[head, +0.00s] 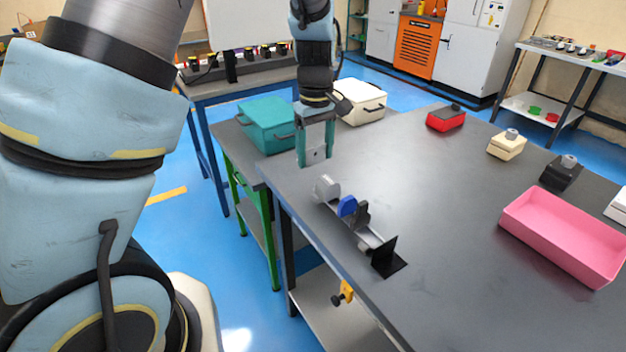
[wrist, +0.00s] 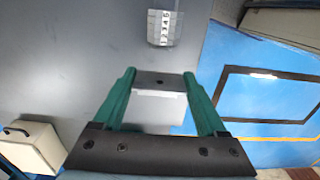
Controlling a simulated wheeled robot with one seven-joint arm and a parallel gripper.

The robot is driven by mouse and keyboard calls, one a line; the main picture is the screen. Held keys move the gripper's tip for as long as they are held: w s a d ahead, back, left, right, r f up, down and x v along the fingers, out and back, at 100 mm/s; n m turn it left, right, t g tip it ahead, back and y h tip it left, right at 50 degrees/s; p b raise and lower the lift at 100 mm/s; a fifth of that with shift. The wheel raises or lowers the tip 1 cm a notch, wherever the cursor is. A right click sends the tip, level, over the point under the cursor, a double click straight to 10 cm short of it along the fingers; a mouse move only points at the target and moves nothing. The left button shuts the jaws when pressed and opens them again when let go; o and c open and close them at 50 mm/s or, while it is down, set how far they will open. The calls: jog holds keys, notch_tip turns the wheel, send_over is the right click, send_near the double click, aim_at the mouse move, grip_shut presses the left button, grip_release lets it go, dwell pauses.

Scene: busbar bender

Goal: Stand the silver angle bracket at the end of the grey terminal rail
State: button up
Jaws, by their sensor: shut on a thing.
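My gripper (head: 315,157) has teal fingers and is shut on the silver angle bracket (head: 317,153), above the table's far left corner. In the wrist view the bracket (wrist: 160,84) spans the space between the fingertips, with a dark hole in its upper face and a bright face below. The grey terminal rail (head: 366,235) lies along the table's left edge. It carries a pale grey block (head: 326,188) at its far end, then a blue piece (head: 347,206) and black pieces. The wrist view shows a numbered grey piece (wrist: 164,26), apart from the bracket.
An upright black plate (head: 386,254) stands at the rail's near end. A pink tray (head: 562,238) lies at the right, with red (head: 446,120), cream (head: 506,146) and black (head: 561,174) items behind it. Teal (head: 266,125) and white (head: 361,101) boxes stand beyond the far edge. The table's middle is clear.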

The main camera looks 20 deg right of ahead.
notch_tip(320, 180, down, 8)
jog(key=shift+r+p, duration=0.25)
jog(key=shift+p, duration=0.4)
jog(key=shift+f, duration=0.1)
jog(key=o, duration=1.5)
notch_tip(320, 180, up, 12)
jog(key=b, duration=0.2)
jog(key=shift+b, duration=0.35)
jog(key=s+a+m, duration=0.1)
jog(key=a, duration=0.9)
jog(key=s+a+m+t, duration=0.1)
jog(key=a, duration=0.9)
jog(key=s+a+m, duration=0.1)
jog(key=s+a, duration=0.1)
jog(key=a, duration=0.8)
jog(key=shift+a+f+t, duration=0.15)
jog(key=shift+t, duration=0.15)
